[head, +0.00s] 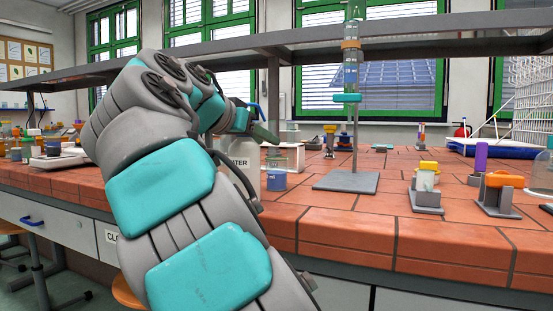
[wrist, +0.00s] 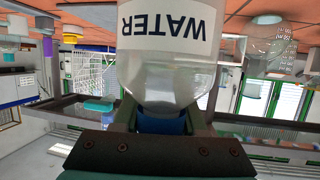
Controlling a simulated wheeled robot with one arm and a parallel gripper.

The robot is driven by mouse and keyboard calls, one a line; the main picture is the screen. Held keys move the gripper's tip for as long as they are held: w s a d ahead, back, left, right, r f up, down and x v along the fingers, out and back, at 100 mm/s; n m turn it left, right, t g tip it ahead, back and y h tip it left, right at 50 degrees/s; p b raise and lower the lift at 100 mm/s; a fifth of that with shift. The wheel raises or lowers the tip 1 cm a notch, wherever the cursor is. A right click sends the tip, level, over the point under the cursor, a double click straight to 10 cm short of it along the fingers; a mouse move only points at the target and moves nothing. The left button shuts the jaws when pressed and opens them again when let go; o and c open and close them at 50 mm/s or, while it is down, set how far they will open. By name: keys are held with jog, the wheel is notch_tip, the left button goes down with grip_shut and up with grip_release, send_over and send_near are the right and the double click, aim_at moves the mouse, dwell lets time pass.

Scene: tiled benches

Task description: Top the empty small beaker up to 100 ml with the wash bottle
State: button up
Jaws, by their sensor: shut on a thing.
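The wash bottle (head: 241,165) is white with a WATER label and stands upright on the bench, partly hidden behind my arm in the head view. It fills the middle of the wrist view (wrist: 168,45), seen upside down with its blue cap (wrist: 165,124) low in the picture. My gripper (wrist: 165,118) is shut on its neck, just by the cap. A small clear glass beaker (head: 276,178) with a blue mark stands just right of the bottle, apart from it. Glass with graduations (wrist: 272,45) shows at the right in the wrist view. I cannot make out the beaker's liquid level.
A grey stand (head: 346,181) with a tall column is right of the beaker. Grey holders (head: 427,198) with coloured items (head: 500,193) stand further right. A shelf (head: 270,45) crosses above the bench. Red tiles (head: 330,222) in front are clear.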

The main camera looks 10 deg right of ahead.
jog(key=shift+w+d, duration=0.15)
jog(key=shift+d, duration=0.05)
jog(key=shift+w+d, duration=0.25)
jog(key=shift+d, duration=0.05)
jog(key=shift+w+d, duration=1)
jog(key=shift+d, duration=0.1)
dwell(0.3)
jog(key=shift+o, duration=0.6)
grip_shut()
jog(key=shift+o, duration=0.3)
grip_release()
grip_shut()
dwell(1.3)
dwell(2.7)
